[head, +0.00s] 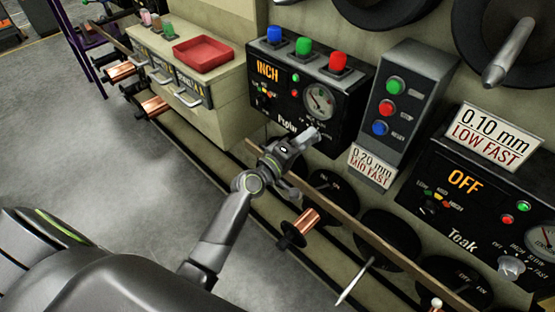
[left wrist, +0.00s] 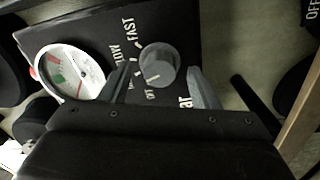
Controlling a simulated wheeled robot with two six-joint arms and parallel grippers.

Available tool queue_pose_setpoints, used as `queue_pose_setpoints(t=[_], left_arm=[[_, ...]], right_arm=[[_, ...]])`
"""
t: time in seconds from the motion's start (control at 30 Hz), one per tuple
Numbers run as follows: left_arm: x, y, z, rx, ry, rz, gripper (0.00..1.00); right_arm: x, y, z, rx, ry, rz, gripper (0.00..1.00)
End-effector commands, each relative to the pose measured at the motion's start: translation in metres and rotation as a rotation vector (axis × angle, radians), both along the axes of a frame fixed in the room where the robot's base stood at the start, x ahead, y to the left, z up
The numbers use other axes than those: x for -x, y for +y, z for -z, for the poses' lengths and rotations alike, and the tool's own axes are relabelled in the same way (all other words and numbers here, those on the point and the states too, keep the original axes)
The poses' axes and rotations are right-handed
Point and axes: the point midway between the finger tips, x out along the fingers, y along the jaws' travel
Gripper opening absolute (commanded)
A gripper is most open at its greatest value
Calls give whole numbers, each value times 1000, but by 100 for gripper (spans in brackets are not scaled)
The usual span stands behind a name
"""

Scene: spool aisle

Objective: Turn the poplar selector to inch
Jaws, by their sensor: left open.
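The poplar control box (head: 345,85) is black, with a lit display (head: 267,71) reading INCH, a gauge, and blue, green and red lamps on top. Its name is partly covered by my left gripper (head: 299,155), which is at the box's lower front. In the left wrist view the grey selector knob (left wrist: 158,64) sits between the two fingers of my left gripper (left wrist: 161,86), which are open and apart around it. Printed labels OFF, SLOW and FAST show around the knob; the INCH label is mostly hidden by a finger. My right gripper is out of view.
A teak box (head: 462,205) showing OFF stands at the right. A grey push-button box (head: 410,85) stands between them. A wooden rail (head: 345,220) runs along the front below, with a copper spool (head: 302,222) nearby. Drawers with a red tray (head: 203,52) are at the left; floor there is clear.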

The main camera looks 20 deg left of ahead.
Motion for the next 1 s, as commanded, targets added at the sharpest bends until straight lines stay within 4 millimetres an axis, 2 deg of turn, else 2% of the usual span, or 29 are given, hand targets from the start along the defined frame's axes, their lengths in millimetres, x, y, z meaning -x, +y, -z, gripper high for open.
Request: queue_pose_setpoints(t=[0.43, 0.6, 0.8, 1.0], left_arm=[[90, 33, 4, -4, 4, -1, 56], [122, 45, 4, -4, 4, 0, 56], [145, 53, 2, -3, 2, -1, 56], [153, 55, 1, 0, 2, -1, 56]], right_arm=[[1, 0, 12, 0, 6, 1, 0], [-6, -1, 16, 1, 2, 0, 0], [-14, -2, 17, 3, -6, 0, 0], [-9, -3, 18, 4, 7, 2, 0]])
